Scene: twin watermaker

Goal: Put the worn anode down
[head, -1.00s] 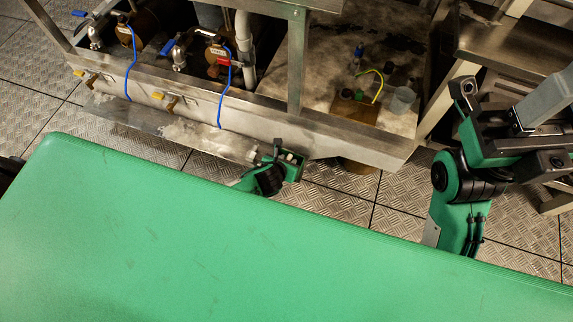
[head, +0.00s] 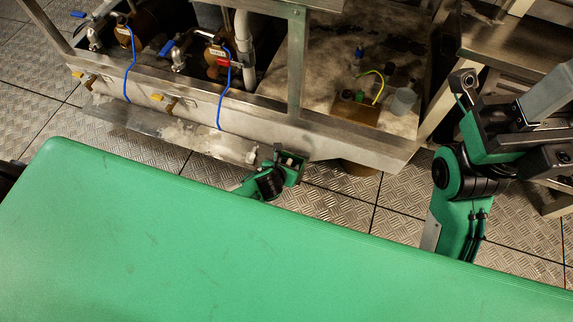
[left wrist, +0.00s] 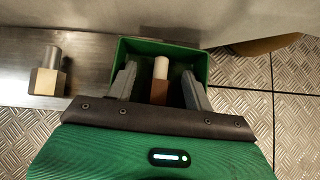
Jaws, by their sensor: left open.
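My left gripper (head: 290,158) is at the right end of the metal ledge in the head view. In the left wrist view its two grey fingers (left wrist: 160,85) stand apart. The worn anode, a pale rod on a brown block (left wrist: 159,91), stands between them, with a gap visible on both sides. Its lower end is hidden by the dark edge of my gripper. A second anode-like piece, a grey rod on a cream block (left wrist: 47,80), is on the ledge to the left, apart from the gripper. My right gripper cannot be made out.
The metal ledge (head: 130,118) runs along the front of the steel frame. Behind it are valves with blue handles (head: 166,47) and blue cables (head: 222,98). A clear cup (head: 403,101) stands on the counter at the right. Patterned metal floor (head: 335,178) is below.

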